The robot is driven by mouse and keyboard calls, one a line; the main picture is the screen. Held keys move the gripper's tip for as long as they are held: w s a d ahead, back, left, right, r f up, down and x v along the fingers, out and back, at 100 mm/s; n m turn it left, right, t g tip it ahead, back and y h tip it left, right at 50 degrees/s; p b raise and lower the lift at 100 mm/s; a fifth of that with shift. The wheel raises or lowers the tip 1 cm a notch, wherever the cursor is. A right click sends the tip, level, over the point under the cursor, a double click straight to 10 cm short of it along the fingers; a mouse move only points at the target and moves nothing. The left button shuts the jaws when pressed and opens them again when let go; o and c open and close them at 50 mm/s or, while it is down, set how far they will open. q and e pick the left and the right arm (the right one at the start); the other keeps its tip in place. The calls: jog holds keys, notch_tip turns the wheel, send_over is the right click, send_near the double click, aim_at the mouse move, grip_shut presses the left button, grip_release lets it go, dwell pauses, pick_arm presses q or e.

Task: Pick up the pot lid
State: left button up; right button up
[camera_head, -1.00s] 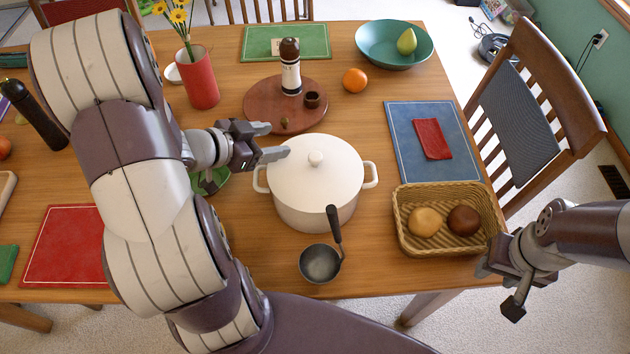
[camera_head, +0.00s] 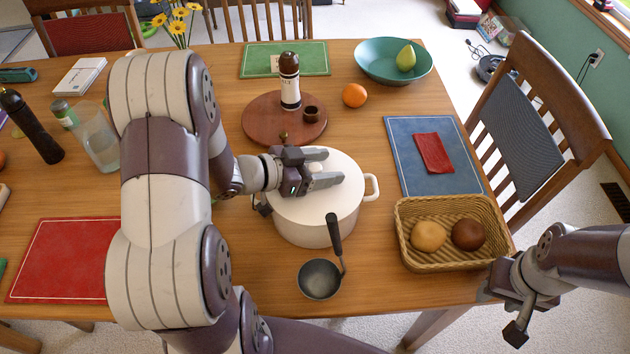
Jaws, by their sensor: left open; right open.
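The white pot lid (camera_head: 347,185) sits on the white pot (camera_head: 318,232) in the middle of the table. Its round knob (camera_head: 316,167) shows only in part behind my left gripper. My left gripper (camera_head: 335,167) is open over the lid, with its fingers on either side of the knob, pointing right. Whether the fingers touch the knob I cannot tell. My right gripper (camera_head: 502,305) is open and empty beyond the table's front right edge, below the basket.
A black ladle (camera_head: 320,278) lies in front of the pot, its handle rising close to the pot wall. A wicker basket (camera_head: 405,238) with two rolls is to the right. A round wooden board (camera_head: 262,118) with a pepper mill (camera_head: 289,82) stands behind. An orange (camera_head: 354,95) lies behind right.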

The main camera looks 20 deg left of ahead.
pick_arm(q)
jog(key=shift+s, duration=0.1)
jog(key=c, duration=0.4)
grip_shut()
jog(key=shift+r, duration=0.1)
